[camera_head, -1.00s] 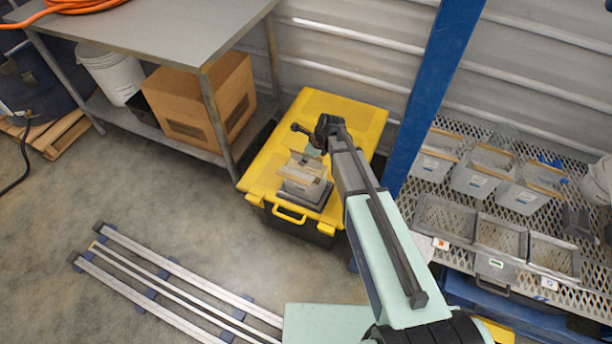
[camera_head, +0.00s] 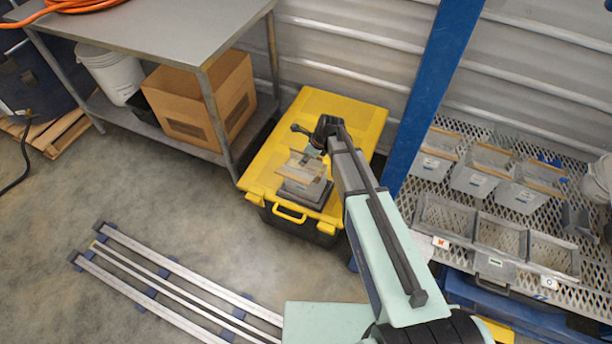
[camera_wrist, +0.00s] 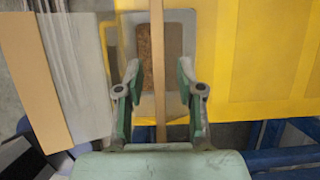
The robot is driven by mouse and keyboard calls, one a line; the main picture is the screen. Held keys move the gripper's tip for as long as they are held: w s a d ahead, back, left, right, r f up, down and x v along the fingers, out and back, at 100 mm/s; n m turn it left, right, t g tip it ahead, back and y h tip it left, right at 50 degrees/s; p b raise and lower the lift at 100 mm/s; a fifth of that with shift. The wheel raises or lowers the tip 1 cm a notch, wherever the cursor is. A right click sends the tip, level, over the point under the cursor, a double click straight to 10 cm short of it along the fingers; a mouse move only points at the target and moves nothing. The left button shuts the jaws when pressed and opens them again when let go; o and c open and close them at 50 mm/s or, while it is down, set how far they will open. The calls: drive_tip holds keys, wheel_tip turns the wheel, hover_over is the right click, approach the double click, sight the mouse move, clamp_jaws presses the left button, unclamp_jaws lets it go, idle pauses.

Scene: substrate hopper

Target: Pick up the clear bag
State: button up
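The clear bag (camera_wrist: 174,25) has a tan strip along its top and brown material inside. In the wrist view it stands between the fingers of my gripper (camera_wrist: 158,75). The fingers are apart, one on each side of the strip, with gaps showing, so my gripper is open. In the head view the bag (camera_head: 306,166) is at a grey tray or base (camera_head: 303,194) on the lid of a yellow-topped chest (camera_head: 345,110). My gripper (camera_head: 312,152) is just above and behind it there, small and partly hidden by my arm.
A metal table (camera_head: 150,35) with a cardboard box (camera_head: 190,110) on its shelf stands left of the chest. A blue post (camera_head: 432,95) and a mesh shelf of grey bins (camera_head: 480,172) are to the right. Metal rails (camera_head: 175,285) lie on the open floor.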

clamp_jaws()
drive_tip(key=shift+r, duration=0.15)
